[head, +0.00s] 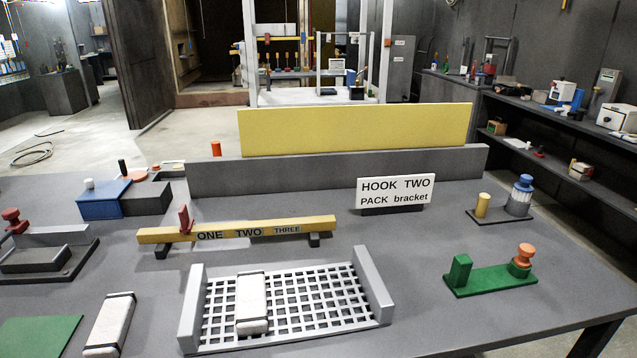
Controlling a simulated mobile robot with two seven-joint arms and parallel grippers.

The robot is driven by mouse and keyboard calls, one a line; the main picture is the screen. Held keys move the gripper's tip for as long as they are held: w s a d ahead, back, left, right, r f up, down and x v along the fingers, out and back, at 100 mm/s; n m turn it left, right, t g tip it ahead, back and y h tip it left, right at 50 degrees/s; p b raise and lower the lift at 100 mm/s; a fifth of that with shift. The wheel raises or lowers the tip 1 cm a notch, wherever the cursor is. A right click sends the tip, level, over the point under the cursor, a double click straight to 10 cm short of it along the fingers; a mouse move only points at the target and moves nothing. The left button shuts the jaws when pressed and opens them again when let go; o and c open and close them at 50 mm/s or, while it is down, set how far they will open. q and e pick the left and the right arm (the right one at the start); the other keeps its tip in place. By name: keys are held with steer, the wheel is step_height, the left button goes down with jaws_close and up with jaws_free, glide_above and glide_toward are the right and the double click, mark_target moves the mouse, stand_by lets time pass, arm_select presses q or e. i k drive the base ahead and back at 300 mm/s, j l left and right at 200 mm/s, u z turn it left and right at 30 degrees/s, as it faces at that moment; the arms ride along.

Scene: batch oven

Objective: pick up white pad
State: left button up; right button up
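Two white pads with dark end bands are in the head view. One white pad (252,304) lies on the grey grid rack (330,296), towards its left side. The other white pad (109,325) lies on the table to the left of the rack, near the front edge of the picture, beside a green mat (38,336). I cannot tell which one the task names. Neither of my grippers is in view.
A yellow bar (240,230) marked ONE TWO THREE stands behind the rack. A sign (396,191) reads HOOK TWO, PACK bracket. A green fixture (490,280) stands right, a red-knobbed fixture (45,255) left. The grey table (450,330) is clear at front right.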

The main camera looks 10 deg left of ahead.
mark_target(106, 340)
steer(key=j+u, duration=0.1)
steer(key=u, duration=1.4)
steer(key=i+l, duration=0.05)
